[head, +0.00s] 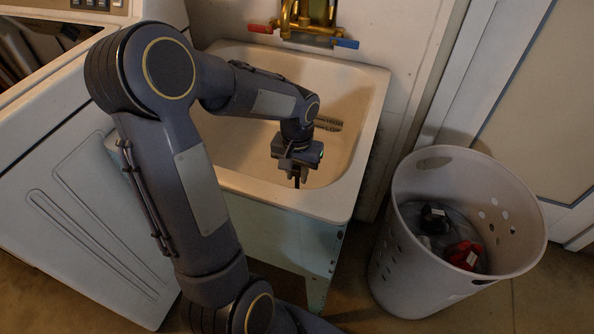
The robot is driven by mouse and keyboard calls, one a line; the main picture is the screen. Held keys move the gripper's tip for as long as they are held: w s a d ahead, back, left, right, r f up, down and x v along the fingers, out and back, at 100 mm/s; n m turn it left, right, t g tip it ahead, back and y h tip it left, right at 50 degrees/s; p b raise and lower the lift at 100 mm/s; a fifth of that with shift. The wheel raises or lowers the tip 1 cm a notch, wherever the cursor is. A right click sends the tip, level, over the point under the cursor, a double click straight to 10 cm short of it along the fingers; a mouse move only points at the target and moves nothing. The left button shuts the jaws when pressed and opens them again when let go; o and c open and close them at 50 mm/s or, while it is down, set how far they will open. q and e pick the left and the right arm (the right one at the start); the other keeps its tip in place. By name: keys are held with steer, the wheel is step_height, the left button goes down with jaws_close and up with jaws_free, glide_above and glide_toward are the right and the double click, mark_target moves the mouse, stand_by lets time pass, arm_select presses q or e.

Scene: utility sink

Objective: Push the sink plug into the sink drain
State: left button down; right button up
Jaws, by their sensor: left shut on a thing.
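The utility sink (352,150) is a cream basin below a brass tap. My left gripper (297,180) points down inside the basin, near its front wall and right of the middle. It is shut on a small dark thing, which I take to be the sink plug; the fingers and the shade hide most of it. The sink drain does not show; my arm and gripper cover part of the basin floor. I cannot tell whether the plug touches the basin. My right gripper is out of the picture.
The brass tap (308,22) has a red handle (261,28) and a blue handle (346,43) above the back rim. A white washing machine (75,200) stands left of the sink. A perforated laundry basket (420,275) with clothes stands at the right. Dark markings (328,124) show on the basin.

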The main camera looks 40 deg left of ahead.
arm_select(q)
steer(key=shift+f+b, duration=0.45)
steer(key=shift+f, duration=0.2)
steer(key=c, duration=1.1)
jaws_free()
steer(key=shift+c, duration=0.2)
step_height(320, 180, up, 8)
steer(key=shift+f+p, duration=0.1)
steer(key=shift+p, duration=1.1)
